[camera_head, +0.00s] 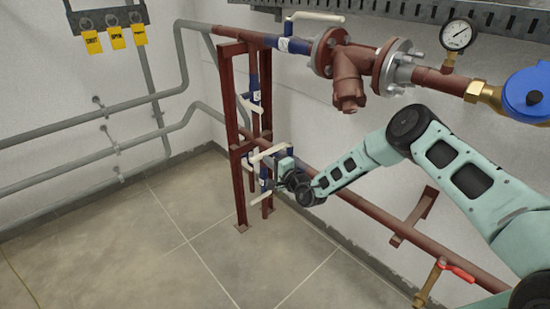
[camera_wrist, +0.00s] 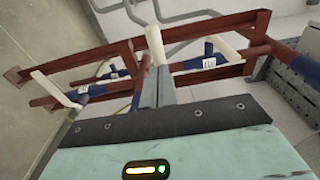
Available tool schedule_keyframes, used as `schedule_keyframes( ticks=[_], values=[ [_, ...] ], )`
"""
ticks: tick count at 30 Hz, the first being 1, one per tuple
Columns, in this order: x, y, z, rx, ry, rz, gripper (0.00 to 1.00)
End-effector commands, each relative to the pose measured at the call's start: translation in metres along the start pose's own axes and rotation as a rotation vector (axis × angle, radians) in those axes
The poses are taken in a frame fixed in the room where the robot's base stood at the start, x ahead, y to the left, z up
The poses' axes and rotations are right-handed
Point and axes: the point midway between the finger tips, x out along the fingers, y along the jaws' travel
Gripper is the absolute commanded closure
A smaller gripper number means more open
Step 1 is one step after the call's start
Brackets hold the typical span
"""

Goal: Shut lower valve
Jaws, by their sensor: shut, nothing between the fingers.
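Several blue valves with cream levers sit on the red pipe stand. In the head view, the lowest blue valve (camera_head: 264,184) is low on the stand, partly hidden by my gripper (camera_head: 274,184). A cream lever (camera_head: 268,152) slants just above my gripper. In the wrist view, my gripper (camera_wrist: 157,72) has its grey fingers together. A cream lever (camera_wrist: 155,46) stands at the fingertips, not gripped; I cannot tell whether they touch. Another blue valve (camera_wrist: 84,93) with a cream lever (camera_wrist: 54,88) is to the left, and one more blue valve (camera_wrist: 204,63) to the right.
The red stand (camera_head: 239,150) is close around my gripper. A long red pipe (camera_head: 375,210) runs along the wall under my arm. A strainer (camera_head: 348,75) and a gauge (camera_head: 458,34) are above right. The floor (camera_head: 150,250) at front left is clear.

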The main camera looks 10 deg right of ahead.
Motion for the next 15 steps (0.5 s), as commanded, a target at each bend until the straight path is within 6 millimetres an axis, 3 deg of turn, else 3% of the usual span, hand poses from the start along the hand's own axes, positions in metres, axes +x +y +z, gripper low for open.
schedule_keyframes(
  ticks=[15],
  values=[
    [0.015,-0.005,0.004,0.002,0.081,-0.006,1.00]
  ],
)
